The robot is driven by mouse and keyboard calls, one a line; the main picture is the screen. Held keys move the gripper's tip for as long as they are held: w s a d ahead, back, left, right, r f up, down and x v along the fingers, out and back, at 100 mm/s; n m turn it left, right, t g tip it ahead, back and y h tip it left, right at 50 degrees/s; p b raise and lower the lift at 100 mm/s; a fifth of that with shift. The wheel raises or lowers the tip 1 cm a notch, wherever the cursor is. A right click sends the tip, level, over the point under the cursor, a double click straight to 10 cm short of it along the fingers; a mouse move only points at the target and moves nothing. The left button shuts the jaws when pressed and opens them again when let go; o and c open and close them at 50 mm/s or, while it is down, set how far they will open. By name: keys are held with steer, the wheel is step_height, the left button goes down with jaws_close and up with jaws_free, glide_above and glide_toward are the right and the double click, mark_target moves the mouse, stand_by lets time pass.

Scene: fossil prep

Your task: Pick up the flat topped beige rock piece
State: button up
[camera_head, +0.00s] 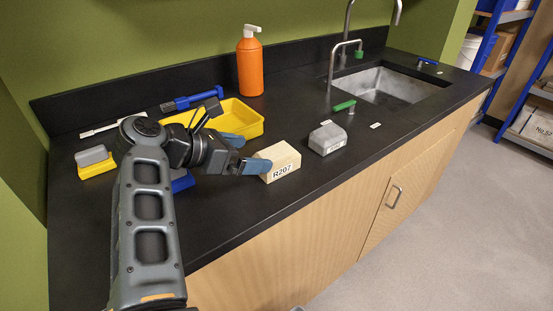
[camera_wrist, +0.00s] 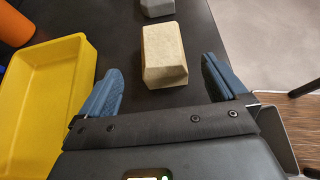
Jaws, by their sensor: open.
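The flat topped beige rock piece (camera_head: 280,160) sits on the black counter near its front edge, with the label R207 on its front face. It also shows in the wrist view (camera_wrist: 164,54), at the upper middle. My gripper (camera_head: 250,152) is open and empty. In the wrist view, its blue fingers (camera_wrist: 160,82) stand apart, one to the left and one to the right of the near end of the rock. The head view shows one finger overlapping the left part of the rock; I cannot tell whether it touches.
A grey rock piece (camera_head: 327,139) lies just beyond the beige one. A yellow tray (camera_head: 250,128) is to the left. An orange bottle (camera_head: 250,68) stands at the back, and a sink (camera_head: 390,86) is at the right. The counter's front edge is close.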

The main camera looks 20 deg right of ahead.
mark_target(264, 156)
steer(key=p+x, duration=0.1)
steer(key=x, duration=0.2)
steer(key=p+x, duration=0.1)
steer(key=x, duration=0.3)
steer(key=shift+s+f+p, duration=0.1)
steer(key=shift+f+p, duration=0.25)
steer(key=shift+r, duration=0.1)
steer(key=c, duration=1.7)
